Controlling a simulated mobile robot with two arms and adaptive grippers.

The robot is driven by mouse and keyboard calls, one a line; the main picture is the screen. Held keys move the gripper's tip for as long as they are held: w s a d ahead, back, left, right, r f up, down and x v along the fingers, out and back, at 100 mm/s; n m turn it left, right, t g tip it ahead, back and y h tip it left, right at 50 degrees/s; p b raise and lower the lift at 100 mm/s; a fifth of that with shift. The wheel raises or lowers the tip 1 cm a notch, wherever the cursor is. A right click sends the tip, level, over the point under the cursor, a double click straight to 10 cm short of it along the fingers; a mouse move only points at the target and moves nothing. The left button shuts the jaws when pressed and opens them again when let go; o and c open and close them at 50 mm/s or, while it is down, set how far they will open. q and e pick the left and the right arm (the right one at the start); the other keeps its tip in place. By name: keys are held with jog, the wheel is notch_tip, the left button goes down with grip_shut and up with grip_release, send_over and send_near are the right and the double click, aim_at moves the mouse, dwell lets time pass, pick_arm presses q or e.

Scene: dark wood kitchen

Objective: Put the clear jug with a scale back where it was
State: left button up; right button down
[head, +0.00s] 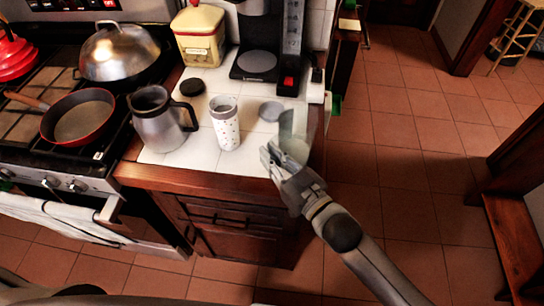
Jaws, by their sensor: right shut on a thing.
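The clear jug (297,129) is at the right front part of the white tiled counter (178,156). It is see-through and faint against the tiles, and I cannot make out its scale. My right gripper (275,155) reaches in from the lower right and is shut on the near side of the jug. The gripper hides the jug's lower part, so I cannot tell whether its base touches the counter. My left gripper is not in view.
A white spotted cup (226,128), a grey pitcher (158,122), a dark lid (192,87) and a grey disc (271,111) are on the counter. A coffee maker (259,62) and a yellow canister (198,42) stand behind. The stove (70,150) is left; open floor (400,130) lies right.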

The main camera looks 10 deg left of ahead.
jog(key=c, duration=1.5)
grip_release()
jog(key=shift+f, duration=0.1)
jog(key=shift+s+d, duration=0.2)
jog(key=shift+b+v, duration=1)
jog(key=shift+v, duration=4.75)
jog(key=shift+r, duration=0.2)
